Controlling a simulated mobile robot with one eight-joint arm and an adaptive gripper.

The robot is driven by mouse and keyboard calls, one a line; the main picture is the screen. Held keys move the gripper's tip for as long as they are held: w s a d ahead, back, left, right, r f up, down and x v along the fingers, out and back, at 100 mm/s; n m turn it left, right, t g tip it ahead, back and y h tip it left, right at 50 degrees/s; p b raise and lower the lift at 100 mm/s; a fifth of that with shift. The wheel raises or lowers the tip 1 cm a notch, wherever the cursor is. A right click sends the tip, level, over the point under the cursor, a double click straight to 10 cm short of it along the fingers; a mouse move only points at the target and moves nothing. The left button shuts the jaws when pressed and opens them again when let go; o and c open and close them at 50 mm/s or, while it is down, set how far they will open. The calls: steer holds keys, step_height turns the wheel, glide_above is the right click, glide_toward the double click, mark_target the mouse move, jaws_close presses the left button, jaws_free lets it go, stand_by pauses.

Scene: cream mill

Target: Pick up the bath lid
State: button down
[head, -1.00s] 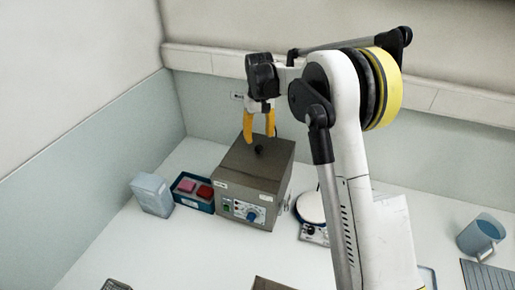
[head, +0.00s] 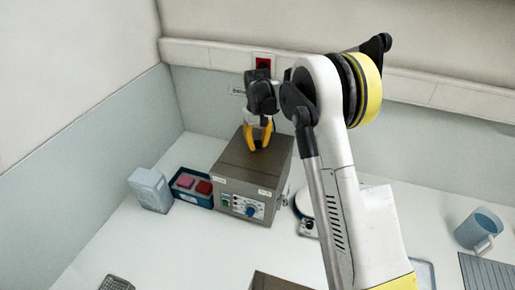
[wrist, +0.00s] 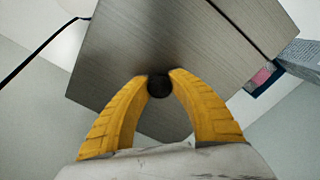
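The bath lid (head: 232,163) is a flat brushed-metal plate on top of the box-shaped water bath (head: 229,204), which has a dial and switch on its front. In the wrist view the lid (wrist: 150,35) fills the upper middle, with a round black knob (wrist: 159,87) on it. My gripper (head: 257,149) is over the lid with its yellow fingers pointing down. In the wrist view the gripper's fingertips (wrist: 159,77) are on either side of the knob and appear closed against it. The lid looks seated on the bath; the knob is hidden by the fingers in the head view.
A blue tray (head: 185,198) with pink and red blocks and a pale blue container (head: 150,190) stand left of the bath. A round white-topped device (head: 305,205) is to its right. A blue mug (head: 480,230) stands far right. The wall is close behind.

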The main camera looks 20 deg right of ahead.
mark_target(258, 142)
steer(key=shift+r, duration=0.1)
step_height(258, 142, up, 4)
steer(key=shift+s+d+r, duration=0.1)
steer(key=shift+d+r, duration=0.05)
steer(key=s+d+r+p, duration=0.1)
steer(key=s+d+r, duration=0.4)
steer(key=d+r, duration=0.3)
steer(key=shift+d+r, duration=0.3)
steer(key=shift+d, duration=0.8)
